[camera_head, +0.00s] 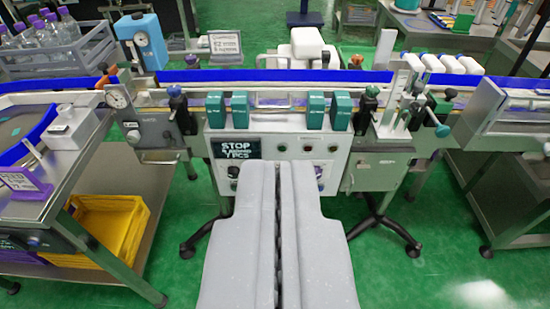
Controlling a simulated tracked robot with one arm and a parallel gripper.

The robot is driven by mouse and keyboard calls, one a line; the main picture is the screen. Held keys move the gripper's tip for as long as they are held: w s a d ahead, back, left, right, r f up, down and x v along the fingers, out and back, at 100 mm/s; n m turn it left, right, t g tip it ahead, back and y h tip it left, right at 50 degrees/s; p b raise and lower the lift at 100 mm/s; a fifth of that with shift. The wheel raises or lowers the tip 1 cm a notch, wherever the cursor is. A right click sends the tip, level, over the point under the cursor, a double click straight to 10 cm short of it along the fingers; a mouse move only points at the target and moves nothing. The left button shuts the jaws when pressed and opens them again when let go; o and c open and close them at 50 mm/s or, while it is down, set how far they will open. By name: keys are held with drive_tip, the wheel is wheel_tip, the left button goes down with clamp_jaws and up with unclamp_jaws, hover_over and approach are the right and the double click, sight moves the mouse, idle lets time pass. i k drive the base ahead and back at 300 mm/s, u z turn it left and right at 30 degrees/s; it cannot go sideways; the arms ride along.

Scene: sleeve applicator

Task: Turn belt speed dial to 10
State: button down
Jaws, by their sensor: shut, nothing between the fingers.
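My gripper (276,166) is the pair of grey fingers in the lower middle, shut and empty, pointing at the light control panel (345,136) on the front of the conveyor machine. Its fingers cover the lower middle of the panel. A small dark knob (233,172) shows just left of the fingertips, and a purplish knob (319,171) shows partly on their right. I cannot tell which of these is the belt speed dial, or read any setting. A round white gauge (117,97) sits farther left on the machine.
Teal blocks (317,110) stand above the panel. A metal table with a yellow crate (105,225) is at left. Green floor is open at lower right.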

sight(233, 171)
drive_tip(key=z, duration=1.9)
drive_tip(key=i, duration=0.6)
drive_tip(key=u, duration=1.95)
